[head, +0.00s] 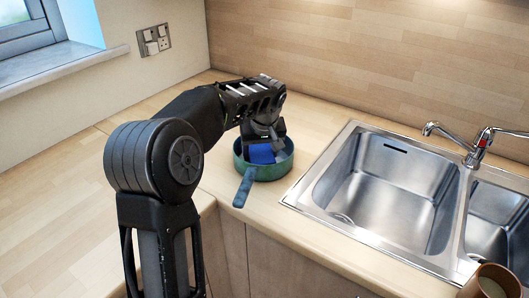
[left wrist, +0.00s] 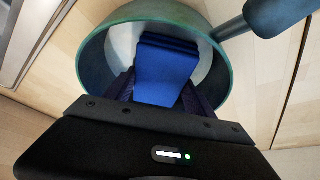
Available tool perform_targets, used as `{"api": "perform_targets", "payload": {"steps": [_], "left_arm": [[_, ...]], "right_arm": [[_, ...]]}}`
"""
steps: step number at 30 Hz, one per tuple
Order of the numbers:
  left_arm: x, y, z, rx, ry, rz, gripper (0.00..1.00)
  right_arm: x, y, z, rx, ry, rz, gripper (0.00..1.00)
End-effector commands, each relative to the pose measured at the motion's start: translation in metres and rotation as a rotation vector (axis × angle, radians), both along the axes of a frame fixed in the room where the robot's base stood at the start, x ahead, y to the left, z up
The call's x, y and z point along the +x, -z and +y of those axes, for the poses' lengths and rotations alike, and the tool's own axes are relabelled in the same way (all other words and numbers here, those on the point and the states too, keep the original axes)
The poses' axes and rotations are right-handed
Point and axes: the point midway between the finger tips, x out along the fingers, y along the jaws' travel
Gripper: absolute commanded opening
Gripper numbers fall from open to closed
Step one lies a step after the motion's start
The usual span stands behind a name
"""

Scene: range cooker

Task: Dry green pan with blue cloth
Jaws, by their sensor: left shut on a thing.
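The green pan (head: 283,166) stands upright on the wooden counter left of the sink, with its blue-grey handle (head: 243,188) pointing toward the front. My left gripper (head: 263,143) reaches down into the pan and is shut on the blue cloth (head: 262,154). In the left wrist view the folded blue cloth (left wrist: 166,68) lies between the fingers, over the pan's pale inside. The pan's green rim (left wrist: 150,14) surrounds it, and the handle (left wrist: 278,14) goes off to the upper right. Whether the cloth touches the pan's bottom is hard to tell. My right gripper is not in view.
A steel double sink (head: 385,190) with a tap (head: 476,150) is to the right of the pan. A brown cup-like container (head: 492,282) is at the lower right. The counter (head: 60,210) at left is clear. A wall (head: 370,60) rises behind.

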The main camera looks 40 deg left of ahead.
Motion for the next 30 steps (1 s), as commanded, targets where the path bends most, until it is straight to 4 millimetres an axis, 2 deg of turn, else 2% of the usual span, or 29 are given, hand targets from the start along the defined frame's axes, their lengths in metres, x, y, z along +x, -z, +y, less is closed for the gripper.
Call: {"api": "perform_targets", "payload": {"steps": [8, 17, 30], "left_arm": [[0.0, 0.0, 0.0, 0.0, 0.0, 0.0, 0.3], [-0.011, 0.004, -0.011, -0.001, 0.001, 0.0, 0.3], [-0.01, 0.003, -0.016, -0.003, 0.0, 0.006, 0.3]], "right_arm": [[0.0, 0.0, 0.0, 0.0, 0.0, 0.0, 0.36], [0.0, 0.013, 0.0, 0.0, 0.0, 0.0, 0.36], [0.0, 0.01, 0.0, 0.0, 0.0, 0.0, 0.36]]}}
